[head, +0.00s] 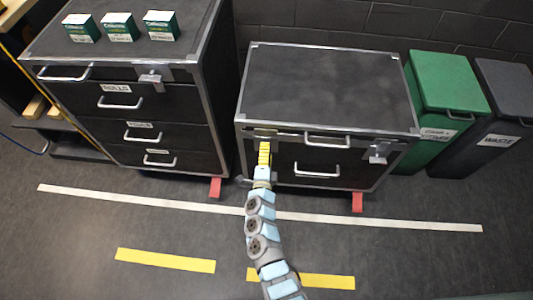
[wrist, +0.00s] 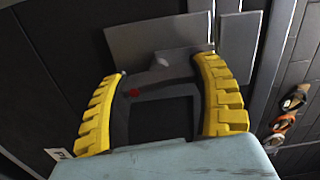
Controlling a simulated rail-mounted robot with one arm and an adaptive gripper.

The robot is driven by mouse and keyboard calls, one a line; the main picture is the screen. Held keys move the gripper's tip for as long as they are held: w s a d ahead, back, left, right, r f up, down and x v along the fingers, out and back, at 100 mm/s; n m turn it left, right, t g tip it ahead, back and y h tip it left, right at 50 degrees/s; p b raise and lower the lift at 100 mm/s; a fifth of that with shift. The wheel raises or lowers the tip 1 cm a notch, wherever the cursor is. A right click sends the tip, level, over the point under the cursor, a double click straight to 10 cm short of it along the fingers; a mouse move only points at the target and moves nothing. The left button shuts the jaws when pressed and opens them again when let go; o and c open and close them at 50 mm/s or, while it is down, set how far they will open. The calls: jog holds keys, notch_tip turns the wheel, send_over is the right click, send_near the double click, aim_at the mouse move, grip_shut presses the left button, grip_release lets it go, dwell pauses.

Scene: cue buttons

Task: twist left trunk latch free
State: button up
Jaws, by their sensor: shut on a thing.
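The trunk (head: 330,85) is a black case with silver edges in the middle of the head view. Its left latch (head: 263,133) is on the upper left of the front face, mostly hidden behind my gripper (head: 264,151). In the wrist view, the latch's grey plate (wrist: 150,36) shows just beyond my yellow fingers. My gripper (wrist: 163,66) is shut on the latch's small turning piece, partly hidden between the fingertips. I cannot tell how far it is turned. The right latch (head: 378,152) is a silver plate on the same face, untouched.
A black drawer cabinet (head: 150,115) with three green boxes (head: 121,27) on top stands at left. A green bin (head: 447,85) and a dark waste bin (head: 506,82) stand at right. Red feet (head: 357,202) stick out under the trunk. The striped floor in front is clear.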

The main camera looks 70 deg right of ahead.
jog(key=shift+r+m+b, duration=0.1)
jog(key=shift+m+b, duration=0.25)
jog(key=shift+m, duration=0.35)
jog(key=o, duration=1.2)
jog(key=v, duration=1.2)
